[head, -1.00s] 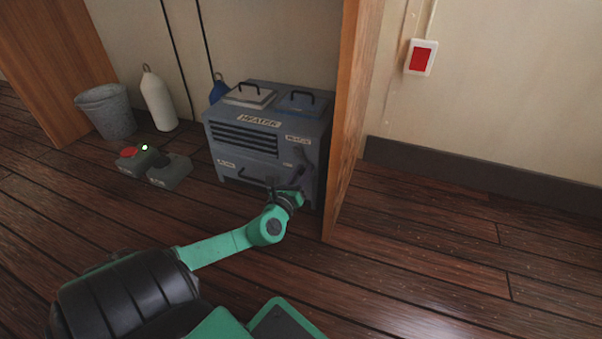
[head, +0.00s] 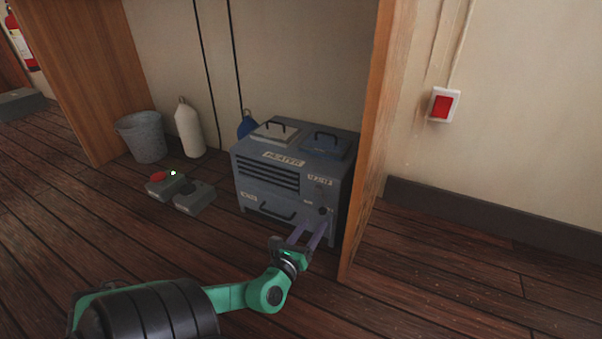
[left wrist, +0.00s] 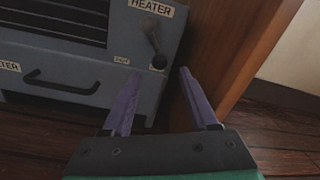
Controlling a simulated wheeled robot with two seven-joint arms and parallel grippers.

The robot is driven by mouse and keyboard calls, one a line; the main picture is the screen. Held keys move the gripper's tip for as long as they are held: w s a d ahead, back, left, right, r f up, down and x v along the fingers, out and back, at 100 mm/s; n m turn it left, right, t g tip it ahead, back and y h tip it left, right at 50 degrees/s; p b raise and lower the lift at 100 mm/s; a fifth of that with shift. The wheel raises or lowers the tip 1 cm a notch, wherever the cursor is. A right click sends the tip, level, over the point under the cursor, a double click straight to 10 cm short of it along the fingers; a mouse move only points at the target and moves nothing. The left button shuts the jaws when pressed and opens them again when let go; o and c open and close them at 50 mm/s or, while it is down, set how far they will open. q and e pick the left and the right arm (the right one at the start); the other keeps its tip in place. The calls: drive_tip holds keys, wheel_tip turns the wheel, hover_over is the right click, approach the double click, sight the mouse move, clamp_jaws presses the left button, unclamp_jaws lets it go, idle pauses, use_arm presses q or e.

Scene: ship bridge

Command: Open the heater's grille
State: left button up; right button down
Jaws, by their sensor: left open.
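The grey-blue heater (head: 240,190) stands on the floor in a wooden alcove. Its dark slatted grille (head: 268,173) is on the upper left of the front and looks flush; it shows partly in the left wrist view (left wrist: 60,18). A dark bar handle (head: 277,214) sits low on the front. A small lever with a round dark end (left wrist: 153,42) is at the front's right side. My left gripper (head: 318,228) is open and empty, its purple fingers pointing at the heater's lower right front, below the lever. In the left wrist view (left wrist: 161,74) nothing is between the fingers.
A wooden panel (head: 370,150) stands close on the heater's right. Two lidded hatches with handles (head: 325,146) are on its top. Left of it are two small grey boxes (head: 193,197), a white bottle (head: 188,130) and a bucket (head: 141,137). Floor in front is clear.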

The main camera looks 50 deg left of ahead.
use_arm(q)
drive_tip(key=p+v, duration=0.2)
drive_tip(key=v, duration=0.5)
